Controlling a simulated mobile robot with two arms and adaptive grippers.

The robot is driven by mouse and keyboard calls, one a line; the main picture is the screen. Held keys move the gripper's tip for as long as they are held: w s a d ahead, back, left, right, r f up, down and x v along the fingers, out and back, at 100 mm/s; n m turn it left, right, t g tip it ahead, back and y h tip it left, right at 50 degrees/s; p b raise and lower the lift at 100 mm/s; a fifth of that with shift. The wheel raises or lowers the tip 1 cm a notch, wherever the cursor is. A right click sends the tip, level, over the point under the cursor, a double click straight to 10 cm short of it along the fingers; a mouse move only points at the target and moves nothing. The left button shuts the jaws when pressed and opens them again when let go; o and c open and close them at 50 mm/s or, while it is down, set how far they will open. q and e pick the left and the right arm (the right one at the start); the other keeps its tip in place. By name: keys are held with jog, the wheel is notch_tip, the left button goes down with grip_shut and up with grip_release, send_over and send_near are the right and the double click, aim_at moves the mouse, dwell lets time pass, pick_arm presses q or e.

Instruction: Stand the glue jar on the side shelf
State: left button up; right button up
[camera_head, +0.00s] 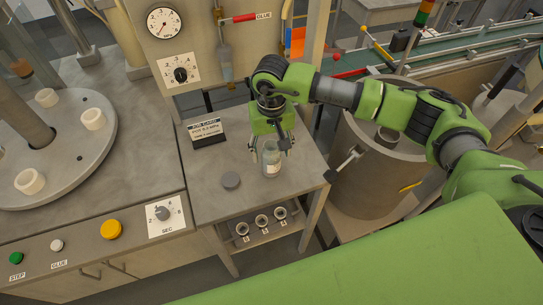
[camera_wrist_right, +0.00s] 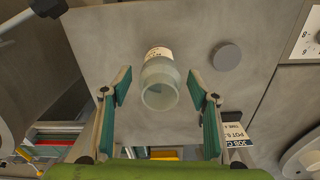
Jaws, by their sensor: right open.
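The glue jar (camera_head: 271,158) is a small pale glass jar with a white label, on the side shelf (camera_head: 205,206). Its open mouth shows in the right wrist view (camera_wrist_right: 160,94), where it appears to stand upright between the fingertips, a gap on each side. My right gripper (camera_head: 271,146) is open just above and behind the jar; its green-padded fingers (camera_wrist_right: 161,92) show in the right wrist view. A round grey disc (camera_head: 231,180), perhaps the lid, lies left of the jar on the shelf. My left gripper is not in view.
A job card (camera_head: 206,132) stands at the shelf's back left. Several small round parts (camera_head: 262,220) sit on a rack below the shelf top. A bench with a turntable (camera_head: 70,130) is at left, and a large drum (camera_head: 375,170) is at right. The shelf's front is bare.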

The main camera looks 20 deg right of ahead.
notch_tip(320, 180, up, 10)
jog(key=b, duration=0.3)
jog(key=shift+f, duration=0.25)
